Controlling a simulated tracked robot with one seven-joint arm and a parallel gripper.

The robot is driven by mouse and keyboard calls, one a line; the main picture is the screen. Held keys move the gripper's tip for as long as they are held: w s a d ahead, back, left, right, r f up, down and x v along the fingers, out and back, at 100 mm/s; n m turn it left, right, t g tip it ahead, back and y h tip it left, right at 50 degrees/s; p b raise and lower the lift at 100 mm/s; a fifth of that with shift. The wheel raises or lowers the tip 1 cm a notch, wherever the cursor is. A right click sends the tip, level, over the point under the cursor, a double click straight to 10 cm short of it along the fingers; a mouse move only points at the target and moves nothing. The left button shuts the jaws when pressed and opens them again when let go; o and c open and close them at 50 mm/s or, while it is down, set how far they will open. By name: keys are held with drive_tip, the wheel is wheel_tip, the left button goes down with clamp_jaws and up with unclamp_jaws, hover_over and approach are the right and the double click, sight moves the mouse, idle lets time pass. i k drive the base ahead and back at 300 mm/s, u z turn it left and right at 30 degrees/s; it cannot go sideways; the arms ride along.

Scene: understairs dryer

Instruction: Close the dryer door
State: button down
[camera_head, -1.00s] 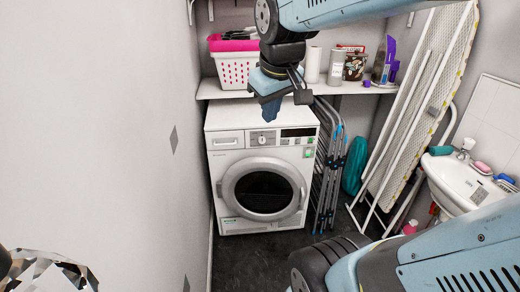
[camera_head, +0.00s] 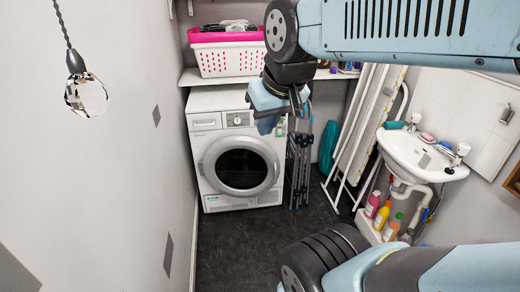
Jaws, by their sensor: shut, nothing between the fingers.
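The white dryer (camera_head: 205,188) stands against the back wall under a shelf. Its round door (camera_head: 240,166), with a grey ring and dark glass, looks flush with the front; I cannot tell if a small gap is left. My gripper (camera_head: 268,128) points down in front of the dryer's upper right corner in the picture, above and to the right of the door. It is shut and empty, and looks apart from the door. It hides part of the dryer's control panel.
A pink and white basket (camera_head: 228,53) sits on the shelf (camera_head: 200,77). Folded racks (camera_head: 299,170) and an ironing board (camera_head: 370,118) stand right of the dryer. A sink (camera_head: 412,157) with bottles below is farther right. Dark floor (camera_head: 245,235) before the dryer is clear.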

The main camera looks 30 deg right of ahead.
sight(238, 167)
drive_tip(key=k, duration=0.6)
drive_tip(key=z, duration=0.55)
drive_tip(key=i, duration=1.6)
drive_tip(key=u, duration=0.5)
